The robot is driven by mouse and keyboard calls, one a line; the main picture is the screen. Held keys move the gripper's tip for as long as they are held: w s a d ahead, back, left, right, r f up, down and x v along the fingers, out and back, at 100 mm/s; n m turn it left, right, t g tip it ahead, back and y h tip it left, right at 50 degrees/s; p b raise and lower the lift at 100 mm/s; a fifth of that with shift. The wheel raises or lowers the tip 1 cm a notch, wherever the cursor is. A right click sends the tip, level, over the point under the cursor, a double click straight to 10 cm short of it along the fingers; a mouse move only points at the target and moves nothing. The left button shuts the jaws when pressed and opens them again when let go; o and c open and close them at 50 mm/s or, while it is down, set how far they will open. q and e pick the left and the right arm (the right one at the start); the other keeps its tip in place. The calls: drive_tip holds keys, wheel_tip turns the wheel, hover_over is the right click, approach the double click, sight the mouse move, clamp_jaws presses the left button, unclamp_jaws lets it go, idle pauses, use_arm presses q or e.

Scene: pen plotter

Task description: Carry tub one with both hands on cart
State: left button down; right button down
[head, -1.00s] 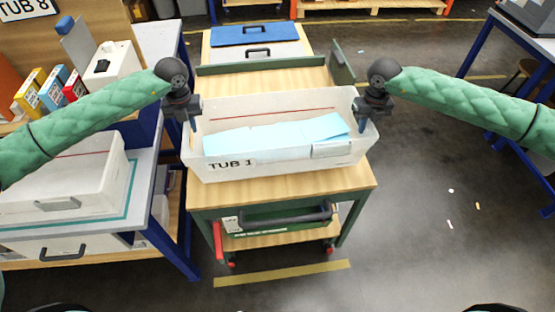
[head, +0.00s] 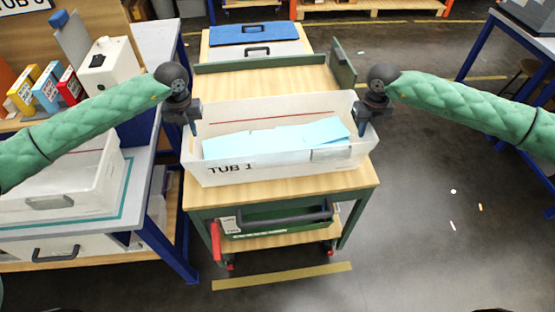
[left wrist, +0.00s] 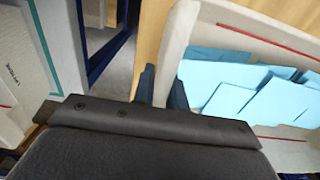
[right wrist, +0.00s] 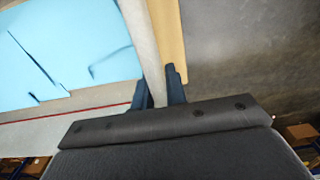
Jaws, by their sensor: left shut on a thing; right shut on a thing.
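Tub one (head: 280,176) is a white open tub marked "TUB 1", holding light blue sheets (head: 275,138). It is level over the front of the wooden top of the cart (head: 310,183); I cannot tell if its base fully rests there. My left gripper (head: 190,124) is shut on the tub's left end wall, and the left wrist view shows its fingers (left wrist: 161,88) on either side of that wall. My right gripper (head: 362,122) is shut on the right end wall, its fingers also showing in the right wrist view (right wrist: 160,88).
A bench (head: 122,215) with another white tub (head: 60,195) stands close on the left. The cart has a green rear rail (head: 260,66) and a dark front handle (head: 285,217). A blue-framed table stands at the right. The floor (head: 440,230) right of the cart is mostly clear.

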use_arm(q)
drive_tip(key=shift+f+b, duration=0.65)
drive_tip(key=shift+f, duration=0.05)
use_arm(e)
drive_tip(key=shift+f, duration=0.7)
use_arm(q)
drive_tip(key=c, duration=1.4)
unclamp_jaws()
drive_tip(key=shift+c, duration=0.2)
use_arm(e)
drive_tip(key=c, duration=1.4)
unclamp_jaws()
drive_tip(key=shift+c, duration=0.2)
use_arm(q)
wheel_tip(320, 180, up, 12)
drive_tip(key=shift+f, duration=0.1)
use_arm(e)
drive_tip(key=shift+r, duration=0.6)
wheel_tip(320, 180, up, 11)
drive_tip(key=shift+f, duration=0.1)
use_arm(q)
drive_tip(key=shift+r, duration=0.2)
